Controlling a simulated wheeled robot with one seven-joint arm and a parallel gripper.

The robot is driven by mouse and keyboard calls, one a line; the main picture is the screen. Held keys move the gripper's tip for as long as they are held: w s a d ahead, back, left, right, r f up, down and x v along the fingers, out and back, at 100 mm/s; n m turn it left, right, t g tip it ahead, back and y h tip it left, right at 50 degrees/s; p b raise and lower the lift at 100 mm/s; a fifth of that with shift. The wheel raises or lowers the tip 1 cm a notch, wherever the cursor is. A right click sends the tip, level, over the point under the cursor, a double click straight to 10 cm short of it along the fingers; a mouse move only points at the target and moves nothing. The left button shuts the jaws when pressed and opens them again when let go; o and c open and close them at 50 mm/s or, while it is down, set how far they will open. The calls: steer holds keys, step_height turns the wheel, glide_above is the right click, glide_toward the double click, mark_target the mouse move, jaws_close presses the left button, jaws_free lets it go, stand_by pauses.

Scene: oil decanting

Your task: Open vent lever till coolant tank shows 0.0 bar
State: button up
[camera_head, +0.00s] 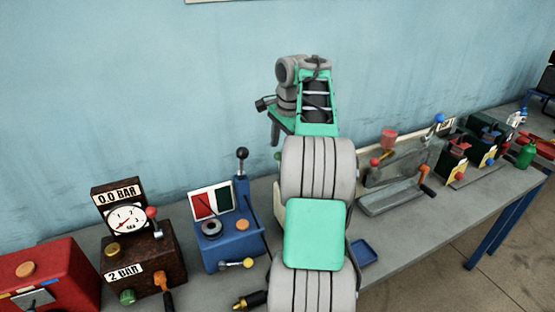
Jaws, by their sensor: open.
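A brown box (156,262) at the lower left carries a sign reading 0.0 BAR (117,197), a round white dial (127,219) and a 2 BAR label. A red-knobbed lever (152,213) stands beside the dial, and an orange-handled lever (162,279) is on its front. No label says which tank is coolant or which lever is the vent. My gripper (275,138) is mostly hidden by my arm; a grey part hangs down near the wall, apart from the brown box. It is open, and I see nothing held.
A blue box (215,252) with a red and green panel and a black-knobbed lever (242,155) stands between the brown box and my arm. A red box (45,272) is at far left. Several machines stand at right. My arm covers the bench (420,222) middle.

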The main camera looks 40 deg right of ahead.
mark_target(279, 164)
steer(key=f, duration=0.1)
steer(key=f+b, duration=0.1)
steer(key=f, duration=0.1)
steer(key=shift+w, duration=0.3)
steer(key=shift+r, duration=0.1)
steer(key=shift+c, duration=0.4)
jaws_close()
stand_by(0.6)
